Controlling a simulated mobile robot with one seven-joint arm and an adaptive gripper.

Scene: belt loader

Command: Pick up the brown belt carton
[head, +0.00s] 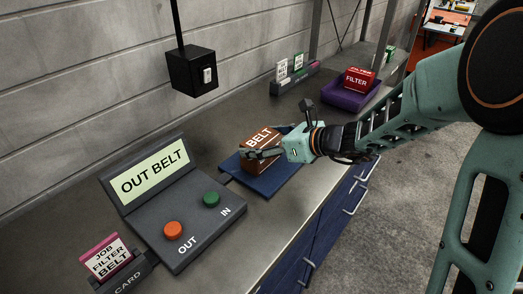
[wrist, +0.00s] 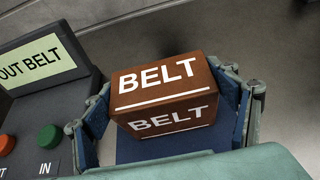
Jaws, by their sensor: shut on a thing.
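The brown belt carton (head: 262,140) has white BELT lettering and sits over a blue tray (head: 271,186) on the counter in the head view. My gripper (head: 263,153) reaches it from the right and is shut on it. In the wrist view the carton (wrist: 166,95) lies between the two fingers of my gripper (wrist: 168,112), one at its left side and one at its right. The blue tray (wrist: 150,150) shows below it. I cannot tell whether the carton's underside touches the tray.
A control box (head: 188,226) with an OUT BELT screen and orange and green buttons stands left of the tray. A purple tray (head: 345,98) with a red FILTER carton (head: 359,79) stands farther back. A card holder (head: 121,272) is at the front left. A black switch box (head: 192,71) hangs above.

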